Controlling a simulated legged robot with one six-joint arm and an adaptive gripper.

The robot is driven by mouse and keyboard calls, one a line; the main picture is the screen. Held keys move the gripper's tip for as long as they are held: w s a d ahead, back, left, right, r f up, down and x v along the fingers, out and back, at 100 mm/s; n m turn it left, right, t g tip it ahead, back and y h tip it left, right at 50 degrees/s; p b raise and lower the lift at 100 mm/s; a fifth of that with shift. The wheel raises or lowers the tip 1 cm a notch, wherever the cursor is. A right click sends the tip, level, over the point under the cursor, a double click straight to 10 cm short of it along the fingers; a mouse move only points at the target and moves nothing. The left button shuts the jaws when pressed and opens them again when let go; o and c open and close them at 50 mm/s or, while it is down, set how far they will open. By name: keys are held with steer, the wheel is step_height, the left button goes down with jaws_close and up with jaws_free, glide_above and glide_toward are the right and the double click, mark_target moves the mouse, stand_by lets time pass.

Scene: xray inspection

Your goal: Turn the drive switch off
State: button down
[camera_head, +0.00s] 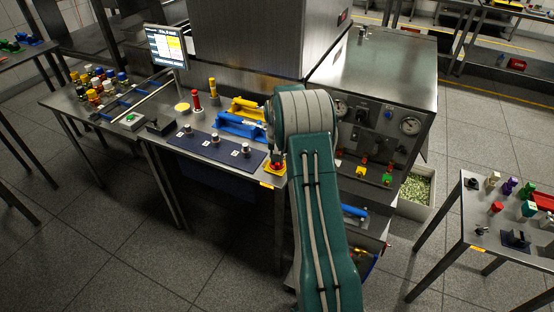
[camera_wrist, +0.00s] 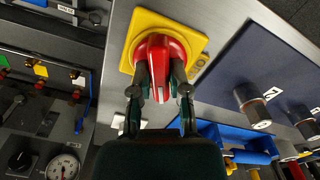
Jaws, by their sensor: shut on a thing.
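The drive switch, a red rotary knob (camera_head: 276,162), sits on a yellow square plate (camera_head: 267,170) at the near right corner of the steel bench. In the wrist view the red knob (camera_wrist: 162,45) stands on its yellow plate (camera_wrist: 193,41) at top centre. My gripper (camera_wrist: 160,80) is shut on the knob, one dark finger on each side. In the head view my arm's wrist hides most of the gripper.
A dark blue mat (camera_head: 215,150) with several numbered metal posts lies left of the switch. Blue and yellow handled tools (camera_head: 240,122) stand behind it. A panel with gauges and knobs (camera_head: 375,135) is right of my arm. A separate table (camera_head: 480,245) stands at the right.

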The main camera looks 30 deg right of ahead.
steer(key=n, duration=0.6)
steer(key=shift+a+f+n, duration=0.1)
steer(key=shift+n, duration=0.2)
steer(key=n, duration=0.6)
stand_by(0.4)
steer(key=c, duration=0.6)
jaws_free()
step_height(320, 180, up, 12)
